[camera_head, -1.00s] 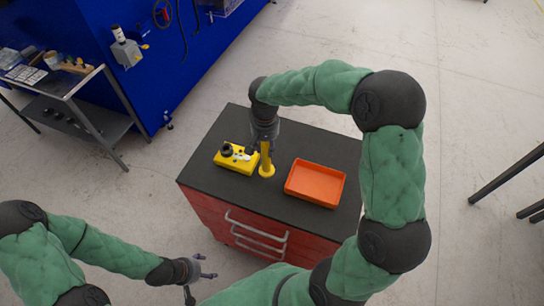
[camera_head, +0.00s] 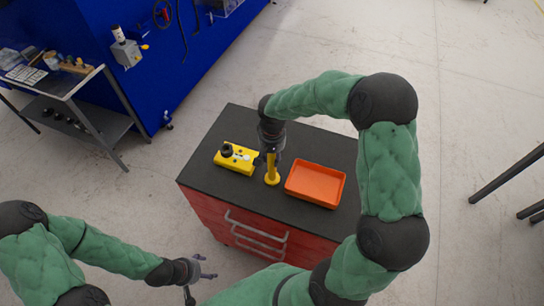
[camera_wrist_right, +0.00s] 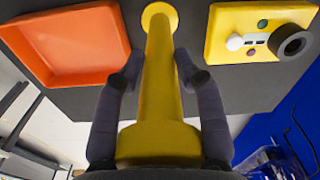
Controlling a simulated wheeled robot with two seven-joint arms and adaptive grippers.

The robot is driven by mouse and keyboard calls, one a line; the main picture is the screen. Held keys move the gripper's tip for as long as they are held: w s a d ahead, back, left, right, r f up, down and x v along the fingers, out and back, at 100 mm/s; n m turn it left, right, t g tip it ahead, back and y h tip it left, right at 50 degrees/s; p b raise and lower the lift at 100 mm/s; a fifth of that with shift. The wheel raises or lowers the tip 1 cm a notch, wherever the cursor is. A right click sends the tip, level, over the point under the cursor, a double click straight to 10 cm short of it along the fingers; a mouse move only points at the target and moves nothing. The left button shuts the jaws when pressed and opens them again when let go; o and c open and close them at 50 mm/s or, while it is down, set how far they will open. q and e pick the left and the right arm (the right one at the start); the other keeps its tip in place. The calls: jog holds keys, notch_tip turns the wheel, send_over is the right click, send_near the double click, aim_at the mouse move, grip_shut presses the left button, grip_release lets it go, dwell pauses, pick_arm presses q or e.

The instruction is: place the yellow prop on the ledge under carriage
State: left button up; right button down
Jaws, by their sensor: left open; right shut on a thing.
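The yellow prop (camera_head: 272,177), a post with a round flange at each end, stands roughly upright over the dark cabinet top, between the yellow control box and the orange tray. My right gripper (camera_head: 270,157) is shut on it from above. In the right wrist view the prop (camera_wrist_right: 160,85) runs between the two dark fingers (camera_wrist_right: 160,82). I cannot tell whether its far flange touches the cabinet top. My left gripper (camera_head: 207,270) is open and empty, in front of the cabinet at the lower left. I cannot make out the ledge or carriage.
The yellow control box (camera_head: 230,164) with a black knob lies left of the prop. The orange tray (camera_head: 315,202) is empty, to its right. The red cabinet's dark top (camera_head: 215,187) is otherwise clear. A blue machine (camera_head: 160,85) and grey side table (camera_head: 95,128) stand at upper left.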

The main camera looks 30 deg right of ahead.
jog(key=shift+w+f, duration=0.1)
jog(key=c, duration=0.8)
grip_release()
jog(key=shift+o, duration=0.2)
